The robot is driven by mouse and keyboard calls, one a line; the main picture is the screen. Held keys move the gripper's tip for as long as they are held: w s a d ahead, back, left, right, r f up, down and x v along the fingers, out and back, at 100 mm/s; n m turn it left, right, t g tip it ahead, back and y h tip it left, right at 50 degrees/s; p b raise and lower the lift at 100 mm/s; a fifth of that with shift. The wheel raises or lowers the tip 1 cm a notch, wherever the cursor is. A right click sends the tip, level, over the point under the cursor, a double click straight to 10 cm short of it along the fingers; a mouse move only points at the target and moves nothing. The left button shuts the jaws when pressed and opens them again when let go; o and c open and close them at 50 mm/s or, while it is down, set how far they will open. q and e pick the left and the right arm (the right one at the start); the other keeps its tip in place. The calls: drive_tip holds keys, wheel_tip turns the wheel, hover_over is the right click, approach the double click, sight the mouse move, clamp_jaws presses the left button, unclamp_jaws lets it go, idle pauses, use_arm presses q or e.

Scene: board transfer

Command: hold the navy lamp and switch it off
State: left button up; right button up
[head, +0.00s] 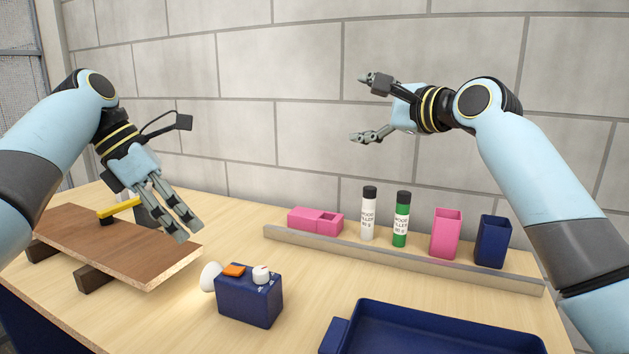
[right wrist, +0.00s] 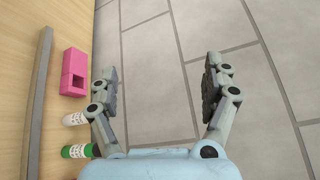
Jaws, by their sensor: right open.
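The navy lamp (head: 250,301) is a box standing on the table, with a white bulb (head: 209,277) on its left side. An orange switch (head: 234,270) and a white knob (head: 262,274) are on its top. A warm glow on the table near the bulb suggests it is lit. My left gripper (head: 189,233) points down above and behind the lamp, apart from it; its fingers appear close together, and their gap is hard to judge. My right gripper (head: 366,108) is raised before the wall, open and empty; it also shows open in the right wrist view (right wrist: 160,75).
A brown board (head: 110,240) rests on blocks at left, with a yellow-handled tool (head: 118,208) on or behind it. A ledge (head: 400,262) fronts pink boxes (head: 315,220), a white bottle (head: 368,215), a green bottle (head: 401,220) and cups. A navy tray (head: 430,312) lies front right.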

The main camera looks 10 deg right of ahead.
drive_tip(key=s+a+f+m+g+y, duration=0.1)
drive_tip(key=s+a+f+m+g, duration=0.2)
drive_tip(key=f, duration=0.4)
drive_tip(key=s+a+f+m+g+y, duration=0.1)
drive_tip(key=s+a+f+g+y, duration=0.1)
drive_tip(key=s+a+f, duration=0.35)
drive_tip(key=m+g+y, duration=0.2)
drive_tip(key=m+g, duration=0.1)
approach(271, 282)
drive_tip(key=w+a, duration=0.1)
drive_tip(key=a, duration=0.1)
drive_tip(key=x, duration=0.9)
drive_tip(key=shift+w+f, duration=0.1)
drive_tip(key=shift+f, duration=0.4)
drive_tip(key=shift+w+a+f+g, duration=0.3)
drive_tip(key=shift+w+a, duration=0.05)
drive_tip(key=shift+a, duration=0.2)
drive_tip(key=c, duration=1.4)
